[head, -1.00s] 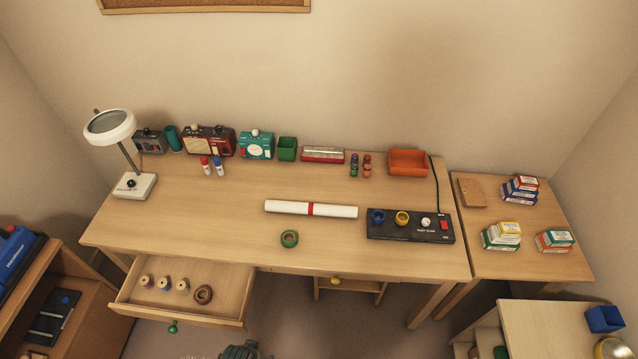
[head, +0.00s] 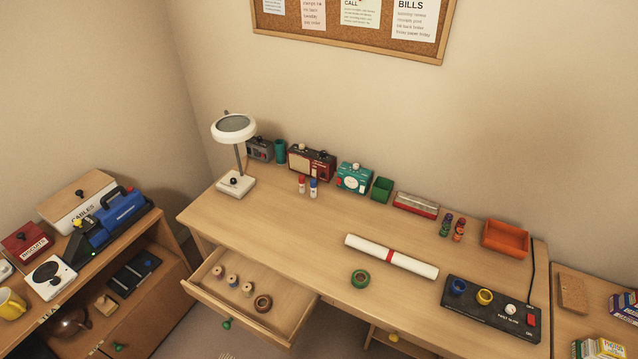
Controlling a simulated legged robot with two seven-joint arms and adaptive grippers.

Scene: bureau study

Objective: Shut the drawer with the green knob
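The drawer with the green knob (head: 227,323) is pulled out from under the left part of the desk. Its open drawer box (head: 268,325) slopes away toward the lower middle of the head view. Inside lie several small wooden spools and a brown ring (head: 263,303). The drawer's front faces the lower left, with the knob on its outside. Neither of my grippers is in view now.
A yellow knob (head: 393,337) sits under the desk. A low cabinet (head: 150,300) stands at the left.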

